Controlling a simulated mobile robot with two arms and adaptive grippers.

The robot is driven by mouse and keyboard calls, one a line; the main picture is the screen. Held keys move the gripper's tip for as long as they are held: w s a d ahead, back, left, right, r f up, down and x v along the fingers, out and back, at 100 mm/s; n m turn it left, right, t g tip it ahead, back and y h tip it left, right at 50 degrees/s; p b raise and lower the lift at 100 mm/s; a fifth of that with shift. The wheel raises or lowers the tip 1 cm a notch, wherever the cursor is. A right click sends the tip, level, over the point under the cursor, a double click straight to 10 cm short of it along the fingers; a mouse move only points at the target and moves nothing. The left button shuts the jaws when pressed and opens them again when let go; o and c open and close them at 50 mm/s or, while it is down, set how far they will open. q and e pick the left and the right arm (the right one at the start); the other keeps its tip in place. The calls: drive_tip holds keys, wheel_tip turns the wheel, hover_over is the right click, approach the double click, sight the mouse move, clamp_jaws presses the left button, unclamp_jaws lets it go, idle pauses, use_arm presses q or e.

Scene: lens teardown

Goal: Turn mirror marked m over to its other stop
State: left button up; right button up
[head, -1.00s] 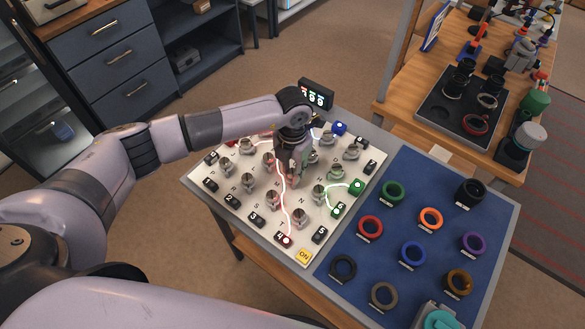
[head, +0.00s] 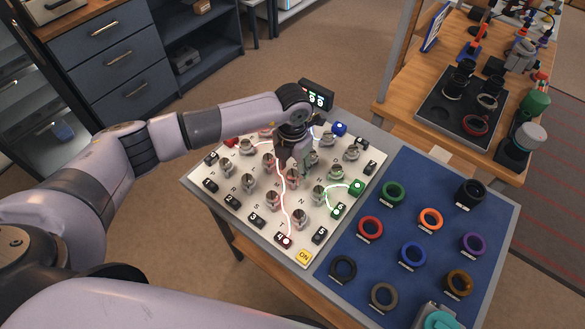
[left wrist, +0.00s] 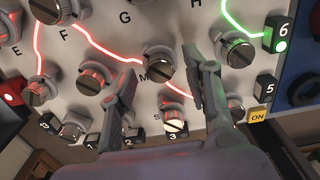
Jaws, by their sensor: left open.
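The mirror marked M (left wrist: 158,66) is a round silver knob on the white board, with the letter M at its lower left in the left wrist view. A red beam runs to it from near the letter F. In the head view the mirror (head: 292,178) is partly hidden beneath my left gripper (head: 296,166). My left gripper (left wrist: 163,82) is open, its fingers on either side of the mirror in the picture and apparently clear of it. I cannot tell the exact height gap. My right gripper is not in view.
Several similar mirrors stand close around on the white board (head: 240,215), with numbered black blocks along its edges. A yellow ON button (head: 304,257) is at the near corner and a display (head: 316,95) at the back. A blue mat (head: 400,215) with coloured rings lies right.

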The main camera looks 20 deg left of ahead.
sight(293, 172)
use_arm(q)
wheel_tip(293, 172, up, 11)
idle(0.3)
idle(0.4)
